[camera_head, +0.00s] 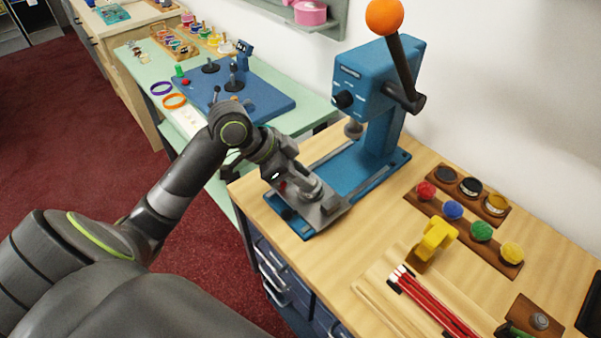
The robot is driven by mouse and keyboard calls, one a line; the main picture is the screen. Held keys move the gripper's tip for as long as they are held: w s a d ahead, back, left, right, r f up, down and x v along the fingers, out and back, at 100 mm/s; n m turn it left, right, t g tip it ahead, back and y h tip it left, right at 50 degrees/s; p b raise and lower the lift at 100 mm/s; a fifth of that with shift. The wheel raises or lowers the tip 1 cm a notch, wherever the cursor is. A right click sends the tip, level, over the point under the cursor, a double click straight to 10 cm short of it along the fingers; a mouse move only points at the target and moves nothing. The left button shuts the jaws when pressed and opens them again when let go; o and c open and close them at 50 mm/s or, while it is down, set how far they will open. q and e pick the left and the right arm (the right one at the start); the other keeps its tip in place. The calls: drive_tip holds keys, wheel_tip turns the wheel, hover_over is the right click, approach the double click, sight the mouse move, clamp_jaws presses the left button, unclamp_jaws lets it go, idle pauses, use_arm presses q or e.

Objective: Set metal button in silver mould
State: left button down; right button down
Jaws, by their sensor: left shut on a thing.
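The blue press (380,85) stands on the wooden counter, with its lever raised to an orange ball. A grey metal plate (330,208) lies at the front of its base. A round silver piece (311,186) on that plate looks like the silver mould, partly hidden by my gripper. My left gripper (294,186) is low over the plate, beside or at the silver piece. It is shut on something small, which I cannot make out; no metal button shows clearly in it. A small grey metal round (540,321) sits on a brown block at lower right. My right gripper is not in view.
Wooden holders with dark and gold rounds (496,204) and coloured balls (453,210) stand right of the press. A yellow object (433,240) and red pencils (430,300) lie nearer. A green table (310,108) with a blue board (265,95) is behind my arm.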

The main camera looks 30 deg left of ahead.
use_arm(q)
drive_tip(key=c, duration=1.2)
unclamp_jaws()
drive_tip(key=shift+p+v, duration=3)
drive_tip(key=shift+v, duration=5.7)
